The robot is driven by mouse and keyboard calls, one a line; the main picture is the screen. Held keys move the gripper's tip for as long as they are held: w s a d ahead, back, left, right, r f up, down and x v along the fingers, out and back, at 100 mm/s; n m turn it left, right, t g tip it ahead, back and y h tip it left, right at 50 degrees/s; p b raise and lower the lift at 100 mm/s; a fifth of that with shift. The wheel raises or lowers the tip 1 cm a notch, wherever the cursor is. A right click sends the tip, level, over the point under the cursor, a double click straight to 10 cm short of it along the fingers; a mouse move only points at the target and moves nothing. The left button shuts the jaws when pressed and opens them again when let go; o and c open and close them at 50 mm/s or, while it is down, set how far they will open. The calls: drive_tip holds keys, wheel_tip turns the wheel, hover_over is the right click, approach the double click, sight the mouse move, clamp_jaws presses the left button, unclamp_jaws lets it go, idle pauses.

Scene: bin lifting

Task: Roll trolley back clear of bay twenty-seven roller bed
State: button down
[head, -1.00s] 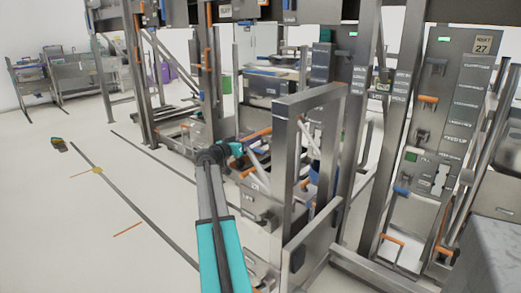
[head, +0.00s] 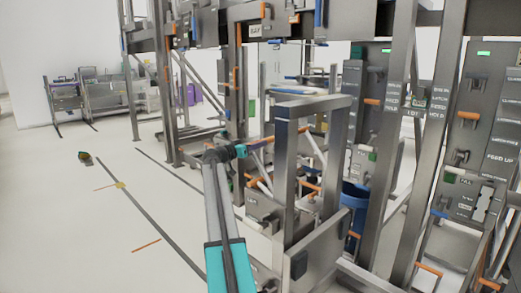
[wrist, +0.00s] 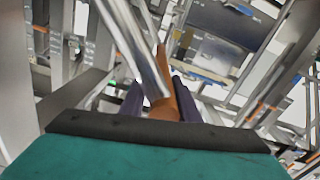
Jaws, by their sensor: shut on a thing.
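My gripper (head: 240,151) is at the end of my outstretched arm, beside an upright steel frame that looks like the trolley (head: 285,180). In the wrist view, the dark fingers (wrist: 158,103) are shut around an orange-brown handle bar (wrist: 183,100). The bar also shows in the head view (head: 262,141), running right from the gripper towards the frame. A bright steel post (wrist: 143,45) crosses close in front of the bar in the wrist view. The trolley's wheels and the roller bed cannot be made out clearly.
A blue tub (head: 354,196) stands just right of the frame, partly hidden. Steel posts and panels with orange handles (head: 428,271) crowd the right. Open pale floor (head: 75,225) with dark lines lies left.

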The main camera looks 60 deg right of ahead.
drive_tip(key=shift+f, duration=0.4)
drive_tip(key=c, duration=1.5)
unclamp_jaws()
drive_tip(key=shift+w, duration=0.1)
drive_tip(key=shift+r, duration=0.1)
drive_tip(key=v, duration=1.3)
drive_tip(key=shift+a, duration=0.4)
drive_tip(key=shift+w, duration=0.1)
